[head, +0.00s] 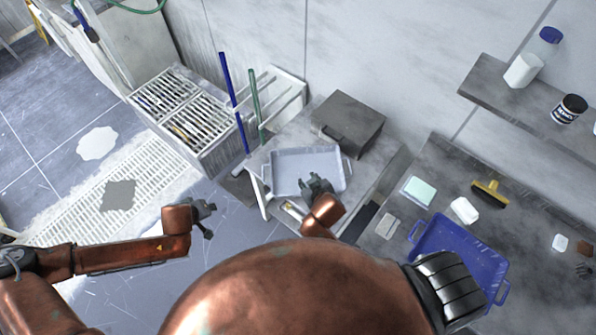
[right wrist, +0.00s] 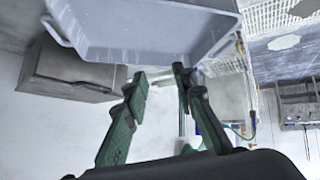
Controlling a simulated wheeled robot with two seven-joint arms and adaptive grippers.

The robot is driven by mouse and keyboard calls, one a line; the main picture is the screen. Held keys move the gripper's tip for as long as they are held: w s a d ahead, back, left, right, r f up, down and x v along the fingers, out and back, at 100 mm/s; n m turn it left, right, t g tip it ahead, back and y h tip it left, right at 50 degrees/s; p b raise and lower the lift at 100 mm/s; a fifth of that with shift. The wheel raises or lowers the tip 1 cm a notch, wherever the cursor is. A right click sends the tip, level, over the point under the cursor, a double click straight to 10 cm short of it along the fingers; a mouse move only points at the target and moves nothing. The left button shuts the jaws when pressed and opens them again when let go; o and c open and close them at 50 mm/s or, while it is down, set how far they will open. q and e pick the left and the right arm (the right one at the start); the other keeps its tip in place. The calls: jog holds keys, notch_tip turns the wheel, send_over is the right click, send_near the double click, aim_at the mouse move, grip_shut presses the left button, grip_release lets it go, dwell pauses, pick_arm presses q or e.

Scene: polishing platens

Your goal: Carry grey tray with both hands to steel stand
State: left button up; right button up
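The grey tray (head: 290,185), shallow with a handle at each end, sits on a grey bench. It also shows at the top of the right wrist view (right wrist: 130,45). My right gripper (head: 316,184) is over the tray's near right part in the head view. Its fingers (right wrist: 160,74) are apart with nothing between them. My left gripper (head: 209,219) is left of the tray, over the floor, apart from it; its fingers look spread and empty. I cannot tell for sure which piece is the steel stand; a slatted metal rack (head: 198,130) stands left of the bench.
A dark grey box (head: 349,122) stands right behind the tray. Blue (head: 232,95) and green (head: 256,105) poles rise behind its left side. A blue tray (head: 460,255), a yellow-handled scraper (head: 490,193) and small items lie on the right counter. Open floor lies at left.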

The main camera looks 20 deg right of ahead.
jog(key=v, duration=1)
jog(key=shift+d, duration=0.2)
jog(key=shift+s+f, duration=0.1)
jog(key=shift+f, duration=0.05)
